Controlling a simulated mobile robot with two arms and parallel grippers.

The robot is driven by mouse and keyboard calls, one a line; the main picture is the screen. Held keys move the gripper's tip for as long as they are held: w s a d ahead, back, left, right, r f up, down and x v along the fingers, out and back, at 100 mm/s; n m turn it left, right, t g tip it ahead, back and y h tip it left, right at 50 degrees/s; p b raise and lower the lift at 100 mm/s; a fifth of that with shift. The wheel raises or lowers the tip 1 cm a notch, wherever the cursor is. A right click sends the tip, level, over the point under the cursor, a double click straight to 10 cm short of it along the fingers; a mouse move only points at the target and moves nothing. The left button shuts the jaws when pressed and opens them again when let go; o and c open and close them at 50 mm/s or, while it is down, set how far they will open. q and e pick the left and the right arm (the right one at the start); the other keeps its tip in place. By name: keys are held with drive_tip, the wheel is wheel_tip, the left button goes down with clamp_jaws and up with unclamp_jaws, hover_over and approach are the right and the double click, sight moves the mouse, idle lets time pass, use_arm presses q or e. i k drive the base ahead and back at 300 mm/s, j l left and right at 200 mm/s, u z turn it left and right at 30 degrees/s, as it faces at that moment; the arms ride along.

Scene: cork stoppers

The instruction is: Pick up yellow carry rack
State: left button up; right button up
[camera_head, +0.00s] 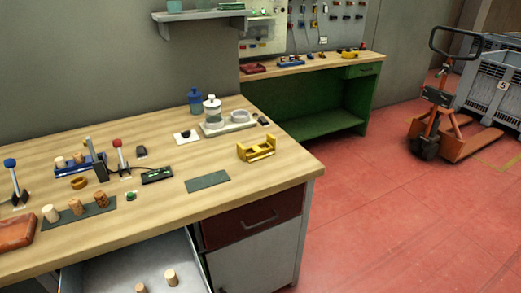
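The yellow carry rack (257,149) sits on the wooden workbench (235,194), toward its right edge. It looks like a small open frame with raised ends, and it looks empty, though it is small in the view. Nothing touches it that I can see. Neither of my grippers shows in the head view.
A dark green mat (207,181) lies in front of the rack. A tray (229,126) with a glass jar (212,110) stands behind it. Cork stoppers (75,206) stand on a dark strip at left. A drawer (125,265) below is open.

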sight(258, 151)
drive_tip(key=i+l+z, duration=0.2)
drive_tip(key=z, duration=0.15)
drive_tip(key=i+l+z, duration=0.2)
drive_tip(key=l+z, duration=0.2)
